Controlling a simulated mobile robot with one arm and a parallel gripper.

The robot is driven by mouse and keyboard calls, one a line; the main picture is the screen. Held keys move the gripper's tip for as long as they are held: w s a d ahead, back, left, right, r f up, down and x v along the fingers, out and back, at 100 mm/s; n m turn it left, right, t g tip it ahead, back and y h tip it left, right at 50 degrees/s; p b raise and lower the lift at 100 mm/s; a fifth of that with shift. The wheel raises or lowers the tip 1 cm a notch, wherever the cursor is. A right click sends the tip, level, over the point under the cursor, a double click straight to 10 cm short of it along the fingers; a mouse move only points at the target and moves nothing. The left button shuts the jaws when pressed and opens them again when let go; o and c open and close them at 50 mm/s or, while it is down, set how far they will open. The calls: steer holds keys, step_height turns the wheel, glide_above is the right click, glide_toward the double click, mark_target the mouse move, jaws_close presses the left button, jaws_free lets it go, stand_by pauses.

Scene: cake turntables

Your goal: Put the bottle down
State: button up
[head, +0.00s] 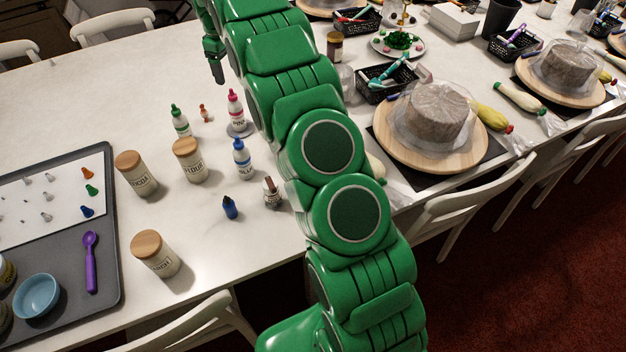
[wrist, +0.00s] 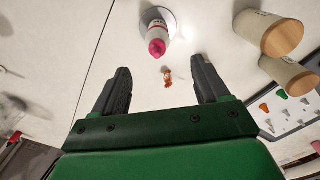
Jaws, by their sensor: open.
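A bottle with a pink cap (head: 236,108) stands upright on a small round grey disc (head: 243,131) on the white table. In the wrist view the pink-capped bottle (wrist: 157,34) is beyond my fingertips, apart from them, with its cap towards the camera. My gripper (wrist: 160,78) is open, with nothing held between its fingers. A green-capped bottle (head: 180,121) and a blue-capped bottle (head: 242,158) stand nearby. In the head view my arm covers part of the table, and only part of the gripper shows at the upper left of the arm.
A small orange piece (head: 204,113) stands between the green-capped and pink-capped bottles; it also shows in the wrist view (wrist: 167,77). Wooden-lidded canisters (head: 189,160) and a grey tray (head: 107,270) are to the left. The table's upper left is clear.

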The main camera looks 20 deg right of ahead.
steer(key=s+d+r+m, duration=0.1)
steer(key=s+r, duration=0.3)
steer(key=s, duration=0.5)
steer(key=s+r+m, duration=0.2)
steer(key=s+r, duration=0.2)
steer(key=s, duration=0.5)
steer(key=s+d+r+m, duration=0.1)
steer(key=s+r, duration=0.4)
steer(key=s, duration=0.4)
steer(key=s+f+m+g, duration=0.1)
steer(key=s+f+m, duration=0.1)
steer(key=s, duration=1.4)
steer(key=s+f+m, duration=0.1)
steer(key=s+m, duration=0.1)
steer(key=s, duration=1.5)
steer(key=shift+f+m+g, duration=0.4)
steer(key=shift+o, duration=0.4)
